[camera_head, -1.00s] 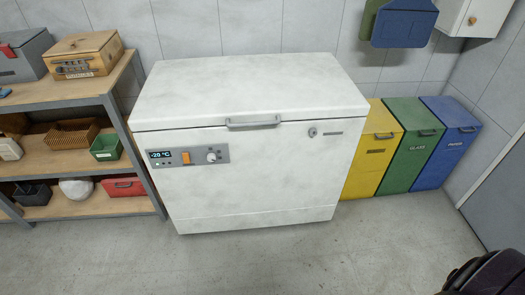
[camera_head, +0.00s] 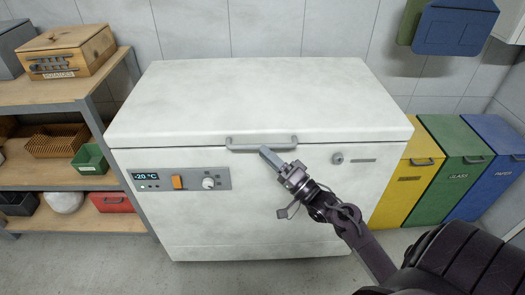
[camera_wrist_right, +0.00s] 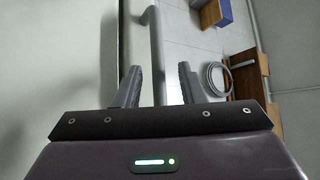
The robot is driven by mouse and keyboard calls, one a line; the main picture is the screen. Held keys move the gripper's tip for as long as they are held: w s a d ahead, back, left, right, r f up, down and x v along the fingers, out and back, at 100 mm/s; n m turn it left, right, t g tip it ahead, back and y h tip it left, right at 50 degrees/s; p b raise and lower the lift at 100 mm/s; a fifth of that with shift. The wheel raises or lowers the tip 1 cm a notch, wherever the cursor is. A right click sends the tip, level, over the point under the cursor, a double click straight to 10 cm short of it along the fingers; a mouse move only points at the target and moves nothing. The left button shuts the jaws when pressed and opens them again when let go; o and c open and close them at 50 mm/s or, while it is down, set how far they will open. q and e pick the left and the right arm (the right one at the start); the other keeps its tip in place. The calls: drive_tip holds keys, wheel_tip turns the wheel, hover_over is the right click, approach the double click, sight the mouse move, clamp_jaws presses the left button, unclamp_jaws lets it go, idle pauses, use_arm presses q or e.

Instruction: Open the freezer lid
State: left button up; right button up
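The white chest freezer (camera_head: 250,215) stands against the wall with its lid (camera_head: 255,95) down. A grey bar handle (camera_head: 240,149) sits at the middle of the lid's front edge. My right gripper (camera_head: 269,155) is at the right part of this handle, in front of the freezer. In the right wrist view the fingers of this gripper (camera_wrist_right: 159,78) are apart, and the handle bar (camera_wrist_right: 156,45) runs into the gap between them, touching neither finger visibly. My left gripper is not in view.
A shelf unit (camera_head: 75,95) with boxes and bins stands left of the freezer. Yellow (camera_head: 398,190), green (camera_head: 445,175) and blue bins (camera_head: 490,180) stand at its right. The wrist view shows a coiled hose (camera_wrist_right: 217,78) on the floor.

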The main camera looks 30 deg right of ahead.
drive_tip(key=shift+x, duration=1.15)
drive_tip(key=shift+d+f, duration=0.1)
drive_tip(key=shift+c, duration=0.2)
clamp_jaws()
